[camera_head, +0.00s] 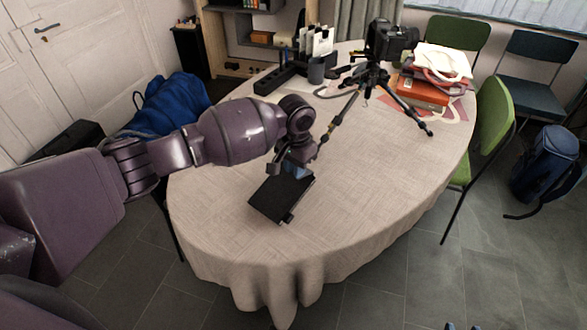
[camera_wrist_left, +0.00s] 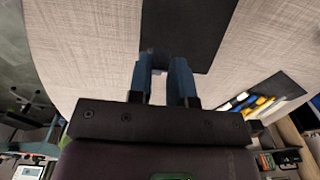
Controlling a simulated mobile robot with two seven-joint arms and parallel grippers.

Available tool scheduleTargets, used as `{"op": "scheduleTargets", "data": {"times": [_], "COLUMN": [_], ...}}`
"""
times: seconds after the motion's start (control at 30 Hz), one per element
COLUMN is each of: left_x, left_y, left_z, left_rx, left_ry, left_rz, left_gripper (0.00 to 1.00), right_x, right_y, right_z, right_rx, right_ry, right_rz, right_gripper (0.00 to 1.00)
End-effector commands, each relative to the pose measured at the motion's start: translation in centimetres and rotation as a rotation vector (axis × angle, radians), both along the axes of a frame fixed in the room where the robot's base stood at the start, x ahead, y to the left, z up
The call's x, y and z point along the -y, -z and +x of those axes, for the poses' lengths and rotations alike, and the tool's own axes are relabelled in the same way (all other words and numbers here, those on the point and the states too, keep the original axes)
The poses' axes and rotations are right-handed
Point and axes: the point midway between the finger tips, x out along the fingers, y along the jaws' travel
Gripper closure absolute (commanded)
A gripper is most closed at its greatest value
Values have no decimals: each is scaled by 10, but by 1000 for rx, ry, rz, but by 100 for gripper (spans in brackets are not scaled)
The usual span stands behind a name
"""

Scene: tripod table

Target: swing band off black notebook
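The black notebook (camera_head: 275,198) lies flat and slanted on the table, left of its middle. A small dark piece sticks out at its front edge; I cannot tell whether it is the band. My left gripper (camera_head: 296,172) is over the notebook's far end. In the left wrist view, its two blue fingers (camera_wrist_left: 162,62) stand apart beside the notebook's edge (camera_wrist_left: 190,30), with a narrow gap and no clear object between them. At the bottom edge of the head view, the two blue fingertips of my right gripper (camera_head: 462,326) show apart, away from the table.
A tripod with a camera (camera_head: 390,42) stands on the table (camera_head: 370,190) behind the notebook, one leg reaching close to my left gripper. A grey cup (camera_head: 316,71), a black organiser (camera_head: 275,80) and red books (camera_head: 420,92) are further back. The front and right tabletop is clear.

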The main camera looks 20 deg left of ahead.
Motion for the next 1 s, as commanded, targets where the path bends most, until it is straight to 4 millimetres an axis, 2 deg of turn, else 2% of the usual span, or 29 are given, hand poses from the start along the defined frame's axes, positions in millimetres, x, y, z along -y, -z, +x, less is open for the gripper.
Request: {"op": "scheduleTargets", "data": {"times": [1.0], "left_x": [9], "left_y": [-19], "left_z": [18], "left_rx": [2], "left_ry": [0], "left_rz": [-1], "left_gripper": [86], "right_x": [0], "right_y": [-12], "right_z": [2], "right_rx": [12], "right_ry": [0], "right_rz": [0], "right_gripper": [57]}}
